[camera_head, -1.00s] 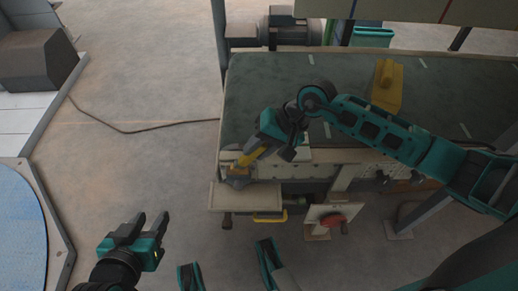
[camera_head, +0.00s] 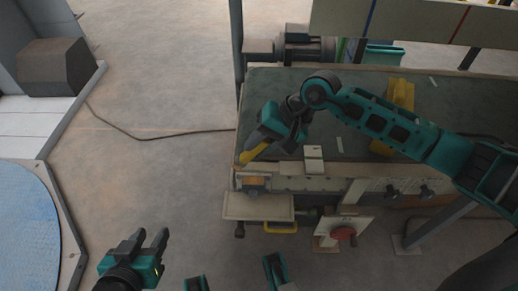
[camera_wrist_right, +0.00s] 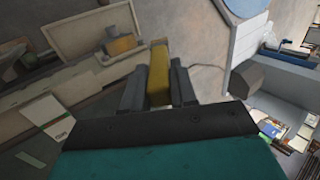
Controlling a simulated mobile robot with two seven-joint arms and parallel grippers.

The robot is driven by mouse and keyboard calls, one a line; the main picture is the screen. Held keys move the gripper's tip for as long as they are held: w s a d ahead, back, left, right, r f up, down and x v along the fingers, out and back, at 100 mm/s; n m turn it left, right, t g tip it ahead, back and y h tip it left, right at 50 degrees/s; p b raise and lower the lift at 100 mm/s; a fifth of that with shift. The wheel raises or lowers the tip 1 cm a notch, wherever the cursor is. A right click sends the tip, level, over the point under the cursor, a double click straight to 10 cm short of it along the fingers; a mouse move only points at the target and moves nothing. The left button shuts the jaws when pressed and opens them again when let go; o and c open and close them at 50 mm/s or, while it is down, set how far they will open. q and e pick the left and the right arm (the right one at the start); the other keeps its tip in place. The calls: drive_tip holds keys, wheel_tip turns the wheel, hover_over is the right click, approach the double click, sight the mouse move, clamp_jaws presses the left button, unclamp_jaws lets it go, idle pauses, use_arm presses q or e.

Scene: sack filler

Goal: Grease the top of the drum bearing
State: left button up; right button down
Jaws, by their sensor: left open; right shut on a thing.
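My right gripper (camera_head: 264,142) is shut on a yellow tool (camera_head: 252,154) at the front left corner of the belt machine. The tool also shows between the fingers in the right wrist view (camera_wrist_right: 158,78). What seems to be the drum bearing (camera_head: 254,186), a small yellow-orange and grey block, sits below the tool at the machine's front left end. It also shows in the right wrist view (camera_wrist_right: 121,43), left of the tool and apart from it there. Whether grease lies on its top I cannot tell. My left gripper (camera_head: 153,240) is open and empty over the floor.
A pale tray (camera_head: 258,206), a yellow handle (camera_head: 281,228) and a red knob (camera_head: 345,233) are at the machine's front. A motor (camera_head: 305,48) stands behind.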

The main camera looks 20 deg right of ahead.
drive_tip(key=shift+r, duration=0.9)
drive_tip(key=shift+r+p, duration=0.2)
drive_tip(key=shift+p, duration=0.15)
drive_tip(key=shift+f, duration=0.1)
